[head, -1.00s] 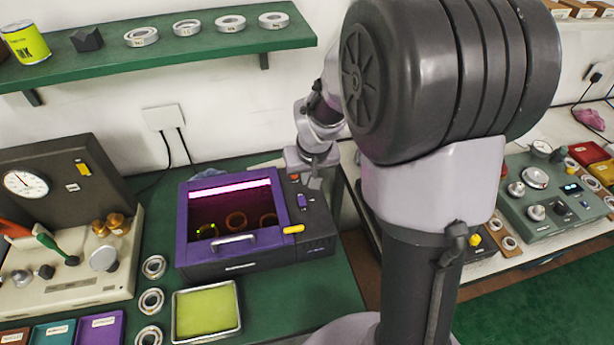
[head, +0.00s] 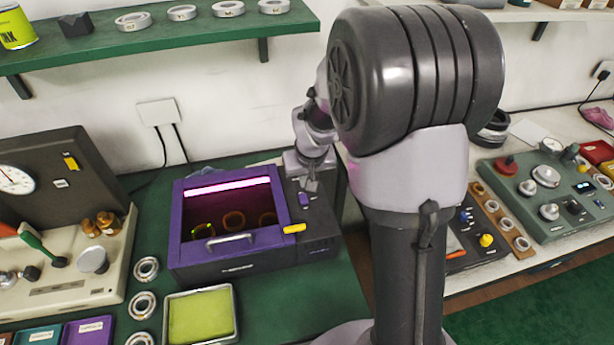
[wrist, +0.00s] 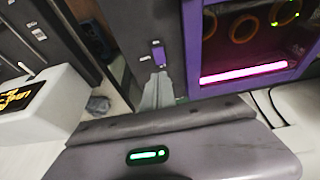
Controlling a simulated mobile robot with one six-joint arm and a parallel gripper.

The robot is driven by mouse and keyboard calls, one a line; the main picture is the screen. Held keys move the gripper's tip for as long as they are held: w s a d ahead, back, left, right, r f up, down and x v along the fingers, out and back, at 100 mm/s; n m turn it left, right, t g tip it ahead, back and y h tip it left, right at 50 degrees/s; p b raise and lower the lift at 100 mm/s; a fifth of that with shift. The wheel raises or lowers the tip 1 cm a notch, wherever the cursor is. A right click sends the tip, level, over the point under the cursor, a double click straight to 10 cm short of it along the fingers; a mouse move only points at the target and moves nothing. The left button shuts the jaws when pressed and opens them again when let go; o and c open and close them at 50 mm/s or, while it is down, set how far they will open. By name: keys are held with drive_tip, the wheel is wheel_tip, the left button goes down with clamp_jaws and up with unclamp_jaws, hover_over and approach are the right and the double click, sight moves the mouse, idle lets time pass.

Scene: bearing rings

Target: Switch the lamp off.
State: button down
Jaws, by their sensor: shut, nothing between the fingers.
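The lamp tube (head: 228,186) glows pink-white inside a purple-framed box (head: 176,225) on the green bench. It also glows in the wrist view (wrist: 243,74). A dark control panel (head: 318,222) joins the box's right side and carries a purple switch (head: 304,200). The same switch shows in the wrist view (wrist: 158,54). My gripper (head: 311,188) is shut and empty, low over the panel's back part. In the wrist view its fingertips (wrist: 160,76) are close to the switch; I cannot tell whether they touch it.
The box has a metal front handle (head: 230,240) and a yellow lever (head: 294,229); several rings sit inside. A green tray (head: 201,316) and loose rings (head: 142,305) lie in front and left. A cream gauge machine (head: 70,285) stands left. A shelf (head: 165,38) hangs above.

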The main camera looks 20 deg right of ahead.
sight(304, 196)
drive_tip(key=x, duration=0.2)
drive_tip(key=b+x, duration=0.1)
drive_tip(key=x, duration=0.2)
drive_tip(key=shift+s+f+b, duration=0.2)
drive_tip(key=shift+f+b, duration=0.15)
drive_tip(key=shift+f, duration=0.15)
drive_tip(key=shift+f, duration=0.1)
